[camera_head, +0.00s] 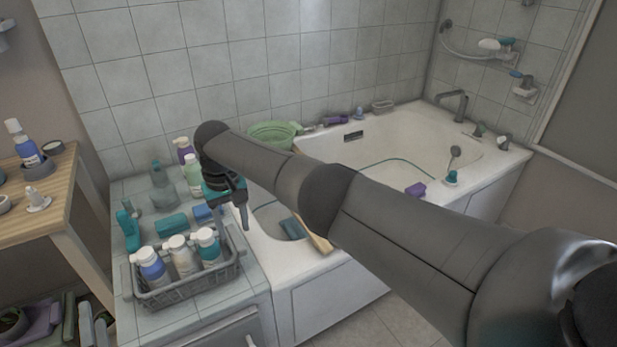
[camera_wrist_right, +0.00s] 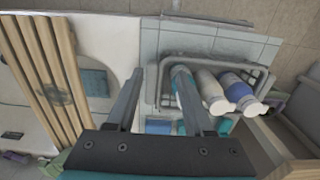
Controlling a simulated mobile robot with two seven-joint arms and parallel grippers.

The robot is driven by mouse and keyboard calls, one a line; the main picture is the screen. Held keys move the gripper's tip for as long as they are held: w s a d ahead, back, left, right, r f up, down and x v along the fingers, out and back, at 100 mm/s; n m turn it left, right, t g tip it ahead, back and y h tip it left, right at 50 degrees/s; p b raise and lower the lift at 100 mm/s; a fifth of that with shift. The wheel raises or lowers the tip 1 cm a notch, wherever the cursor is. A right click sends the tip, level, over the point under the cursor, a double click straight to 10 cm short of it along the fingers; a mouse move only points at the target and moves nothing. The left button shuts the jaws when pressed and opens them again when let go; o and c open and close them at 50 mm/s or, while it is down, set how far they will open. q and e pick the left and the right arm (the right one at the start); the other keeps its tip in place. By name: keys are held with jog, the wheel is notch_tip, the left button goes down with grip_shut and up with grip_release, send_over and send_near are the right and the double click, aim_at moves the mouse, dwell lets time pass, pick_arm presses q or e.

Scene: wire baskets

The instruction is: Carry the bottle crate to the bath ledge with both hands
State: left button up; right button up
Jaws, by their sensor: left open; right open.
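The grey bottle crate (camera_head: 190,291) stands on the tiled counter at lower left in the head view. It holds three bottles with white caps: blue (camera_head: 151,268), pale (camera_head: 182,257) and teal (camera_head: 208,248). The crate also shows in the wrist view (camera_wrist_right: 152,84). My right gripper (camera_head: 243,213) is open and empty at the crate's right end. In the wrist view its fingers (camera_wrist_right: 160,72) appear either side of the crate's end rim; I cannot tell whether they touch it. The white bath ledge (camera_head: 268,262) is right of the counter, partly behind my right arm. My left gripper is not in view.
A green basin (camera_head: 272,133) sits at the bath's back edge. Bottles and teal blocks (camera_head: 172,224) crowd the counter behind the crate. A slatted wooden board (camera_wrist_right: 45,75) lies across the bath. A wooden table (camera_head: 50,190) stands at far left.

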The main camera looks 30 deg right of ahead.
jog(key=shift+r+p, duration=0.35)
jog(key=shift+r, duration=0.1)
notch_tip(320, 180, up, 15)
jog(key=p, duration=0.6)
dwell(0.4)
